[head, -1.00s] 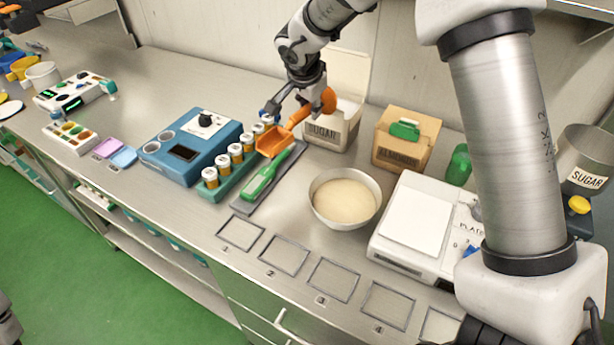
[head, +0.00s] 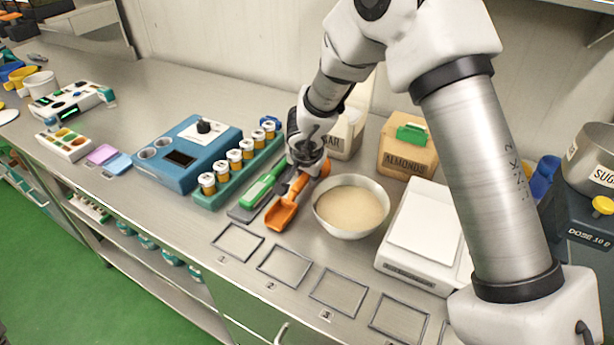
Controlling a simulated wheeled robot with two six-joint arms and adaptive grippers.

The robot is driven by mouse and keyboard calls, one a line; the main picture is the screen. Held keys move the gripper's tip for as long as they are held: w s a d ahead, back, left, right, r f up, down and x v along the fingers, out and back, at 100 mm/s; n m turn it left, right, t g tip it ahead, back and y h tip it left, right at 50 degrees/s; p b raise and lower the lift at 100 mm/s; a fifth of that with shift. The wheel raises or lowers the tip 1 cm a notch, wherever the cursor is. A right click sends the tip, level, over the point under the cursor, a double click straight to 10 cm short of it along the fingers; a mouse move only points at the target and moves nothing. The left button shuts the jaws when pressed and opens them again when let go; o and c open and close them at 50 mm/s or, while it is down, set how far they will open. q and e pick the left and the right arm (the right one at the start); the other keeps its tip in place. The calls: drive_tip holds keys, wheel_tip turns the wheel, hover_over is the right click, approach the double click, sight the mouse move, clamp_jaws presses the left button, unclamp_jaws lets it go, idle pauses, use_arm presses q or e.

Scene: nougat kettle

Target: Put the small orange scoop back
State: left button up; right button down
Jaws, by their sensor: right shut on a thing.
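The small orange scoop (head: 283,214) is low over the steel counter, its bowl toward the front and its handle running back into my right gripper (head: 304,168). The gripper is shut on the handle, and an orange end shows just right of the fingers. The scoop lies beside the green scoop (head: 259,190), to its right, close to the grey rest (head: 240,214) under the green one. I cannot tell whether the orange scoop touches the rest. The gripper and wrist hide part of the handle and the rest's back end. My left gripper is not in view.
A bowl of pale powder (head: 352,206) stands close on the right. A rack of several vials (head: 215,197) is left. The sugar box (head: 345,140) and almonds box (head: 407,150) stand behind. A white scale (head: 420,240) is right. Empty outlined squares (head: 285,265) line the front.

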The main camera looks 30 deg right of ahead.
drive_tip(key=c, duration=1)
unclamp_jaws()
drive_tip(key=shift+a+f, duration=0.1)
drive_tip(key=shift+r, duration=0.25)
drive_tip(key=p+v, duration=0.6)
drive_tip(key=v, duration=0.5)
drive_tip(key=shift+s+a+r, duration=0.1)
drive_tip(key=shift+s+r, duration=0.1)
drive_tip(key=shift+r, duration=0.15)
